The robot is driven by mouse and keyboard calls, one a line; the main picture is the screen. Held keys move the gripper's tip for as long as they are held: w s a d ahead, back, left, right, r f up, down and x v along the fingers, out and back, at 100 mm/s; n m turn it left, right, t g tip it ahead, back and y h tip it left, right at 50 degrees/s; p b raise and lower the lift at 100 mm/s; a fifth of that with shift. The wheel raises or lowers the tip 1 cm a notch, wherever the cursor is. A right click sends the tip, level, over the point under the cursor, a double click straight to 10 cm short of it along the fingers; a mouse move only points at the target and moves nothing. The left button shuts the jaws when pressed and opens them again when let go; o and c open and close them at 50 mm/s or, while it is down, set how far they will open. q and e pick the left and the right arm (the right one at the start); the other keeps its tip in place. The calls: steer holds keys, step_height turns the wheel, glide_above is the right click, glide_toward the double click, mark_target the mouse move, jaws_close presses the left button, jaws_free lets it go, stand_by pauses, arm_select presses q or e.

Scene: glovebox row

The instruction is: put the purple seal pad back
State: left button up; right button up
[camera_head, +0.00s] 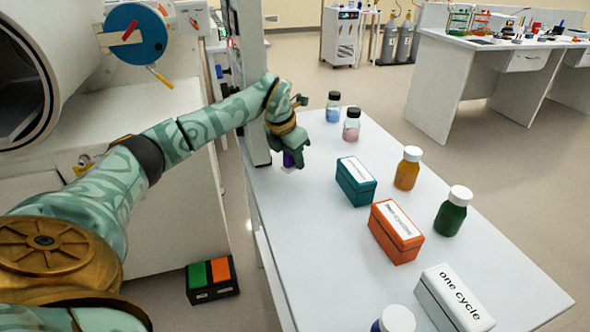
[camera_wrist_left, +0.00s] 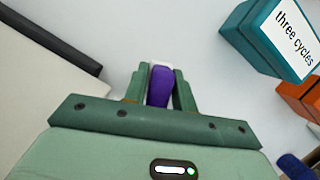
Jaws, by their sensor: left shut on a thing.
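The purple seal pad (camera_wrist_left: 160,88) is between the two fingers of my left gripper (camera_wrist_left: 160,92), which is shut on it. A small white part shows at its far end. In the head view the left gripper (camera_head: 288,150) is over the far left edge of the white table, and only a little of the purple pad (camera_head: 289,159) shows below it. I cannot tell whether the pad touches the table. My right gripper is not in view.
A teal box (camera_head: 356,184) labelled "three cycles", an orange box (camera_head: 398,233) and a white "one cycle" box (camera_head: 452,298) line the table. Several capped bottles, including an amber one (camera_head: 407,170), stand around them. A grey post (camera_head: 257,130) rises beside my gripper.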

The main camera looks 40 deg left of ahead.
mark_target(294, 168)
arm_select(q)
step_height(294, 168, down, 4)
steer(key=shift+w+r+b, duration=0.1)
steer(key=shift+r+b, duration=0.05)
steer(key=shift+b, duration=0.6)
steer(key=shift+r, duration=0.2)
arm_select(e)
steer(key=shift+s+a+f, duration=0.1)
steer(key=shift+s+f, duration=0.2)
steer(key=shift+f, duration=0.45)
arm_select(q)
steer(key=shift+f, duration=0.1)
steer(key=o, duration=0.9)
steer(key=p+v, duration=0.5)
steer(key=v, duration=0.7)
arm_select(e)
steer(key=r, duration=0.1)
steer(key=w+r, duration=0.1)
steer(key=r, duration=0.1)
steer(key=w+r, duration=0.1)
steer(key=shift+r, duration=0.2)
